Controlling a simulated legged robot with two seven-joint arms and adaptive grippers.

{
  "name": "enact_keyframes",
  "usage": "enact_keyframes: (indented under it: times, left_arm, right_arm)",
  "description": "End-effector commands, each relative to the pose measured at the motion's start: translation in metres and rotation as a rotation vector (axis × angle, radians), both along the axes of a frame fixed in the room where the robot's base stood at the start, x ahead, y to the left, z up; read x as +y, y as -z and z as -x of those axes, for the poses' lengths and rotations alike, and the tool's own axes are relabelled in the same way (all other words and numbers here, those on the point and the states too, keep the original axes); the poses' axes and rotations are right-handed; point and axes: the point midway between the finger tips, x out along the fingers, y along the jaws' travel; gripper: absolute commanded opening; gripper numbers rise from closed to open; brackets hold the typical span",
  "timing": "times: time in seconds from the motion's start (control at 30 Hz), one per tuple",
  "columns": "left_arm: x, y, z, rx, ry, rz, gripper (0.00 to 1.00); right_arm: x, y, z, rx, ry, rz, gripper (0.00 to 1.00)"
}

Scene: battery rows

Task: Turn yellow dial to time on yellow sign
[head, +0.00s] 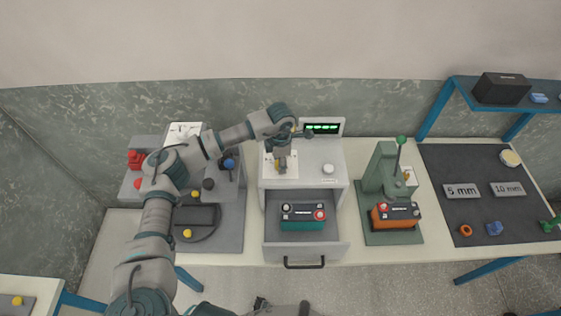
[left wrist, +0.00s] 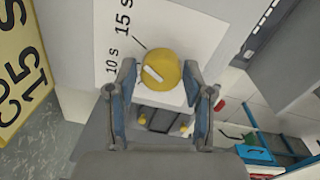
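The yellow dial (left wrist: 160,69) sits on a white panel (left wrist: 185,25) marked "10 s" and "15 s". Its white bar slants from upper left to lower right, with the upper left end towards the "10 s" side. A thin black tick runs between the "15 s" label and the dial. The yellow sign (left wrist: 22,70) is at the left edge, cut off, with "15 S" readable. My left gripper (left wrist: 160,72) is open, its fingers either side of the dial, with a gap visible on the left. In the head view my left gripper (head: 281,165) largely hides the dial.
A green press (head: 382,170) with an orange battery (head: 396,220) stands to the right. A control station (head: 228,225) stands left.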

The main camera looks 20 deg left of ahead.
Motion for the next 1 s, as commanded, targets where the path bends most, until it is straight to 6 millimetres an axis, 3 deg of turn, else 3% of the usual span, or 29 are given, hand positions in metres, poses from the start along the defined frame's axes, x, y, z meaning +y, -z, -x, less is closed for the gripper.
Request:
enact_keyframes:
  times: [0.3,0.43,0.8,1.0]
  left_arm:
    - [-0.001,0.000,0.001,0.001,0.000,0.001,0.66]
    - [-0.001,-0.009,0.000,-0.001,0.000,0.001,0.66]
    - [-0.002,-0.086,0.001,-0.002,-0.001,0.002,0.66]
    - [-0.002,-0.112,0.002,0.001,0.000,0.001,0.66]
  right_arm:
    - [0.000,0.000,-0.001,-0.001,0.000,0.000,0.40]
    - [-0.001,0.000,0.000,-0.002,0.000,0.001,0.40]
    - [0.000,0.000,0.000,-0.002,0.000,0.000,0.40]
    - [0.000,0.000,0.000,-0.001,0.000,0.000,0.40]
